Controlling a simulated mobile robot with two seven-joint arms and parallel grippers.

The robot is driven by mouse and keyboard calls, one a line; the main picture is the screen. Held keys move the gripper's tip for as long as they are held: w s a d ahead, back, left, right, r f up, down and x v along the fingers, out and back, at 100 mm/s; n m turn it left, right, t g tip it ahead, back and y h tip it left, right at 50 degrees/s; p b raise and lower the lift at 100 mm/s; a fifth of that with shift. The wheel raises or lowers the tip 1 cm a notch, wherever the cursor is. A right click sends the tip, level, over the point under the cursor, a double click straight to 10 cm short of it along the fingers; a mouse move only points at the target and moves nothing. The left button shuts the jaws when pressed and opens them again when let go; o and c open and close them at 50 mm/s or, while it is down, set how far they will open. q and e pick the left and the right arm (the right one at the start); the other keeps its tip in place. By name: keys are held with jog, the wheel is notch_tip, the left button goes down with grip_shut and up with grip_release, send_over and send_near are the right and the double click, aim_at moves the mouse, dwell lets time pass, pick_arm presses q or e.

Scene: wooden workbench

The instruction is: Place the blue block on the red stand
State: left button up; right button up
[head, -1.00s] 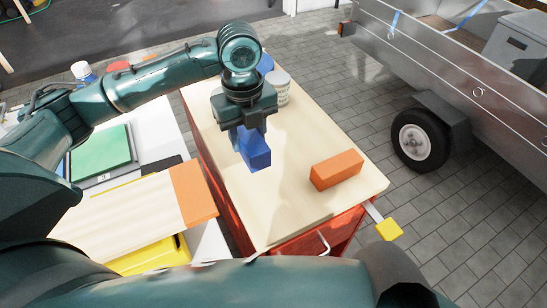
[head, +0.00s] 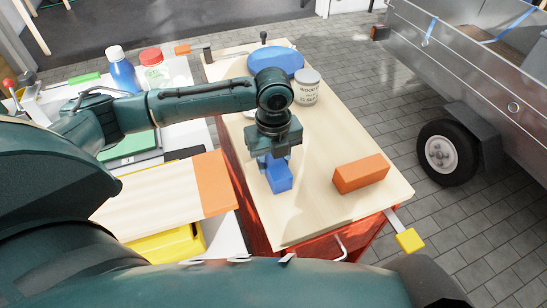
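The blue block (head: 278,178) is in my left gripper (head: 277,160), between its fingers, over the pale wooden bench top. The fingers point down and partly cover its upper part. I cannot tell whether its underside touches the wood. An orange-red block (head: 361,173) lies to the right of it on the bench top, with nothing on it; it is the only thing there that looks like the red stand. There is a clear gap between the two. My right gripper is not in view.
The bench top (head: 318,215) is bare around the orange-red block. Behind the gripper stand a lidded jar (head: 306,88) and a blue oval object (head: 275,62). At left are an orange-ended board (head: 215,182), a blue bottle (head: 123,72) and a red-lidded container (head: 152,65).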

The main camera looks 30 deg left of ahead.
pick_arm(q)
jog(key=o, duration=0.5)
jog(key=shift+c, duration=0.2)
notch_tip(320, 180, up, 12)
jog(key=p, duration=0.1)
jog(key=shift+r+p, duration=0.15)
jog(key=shift+p, duration=0.15)
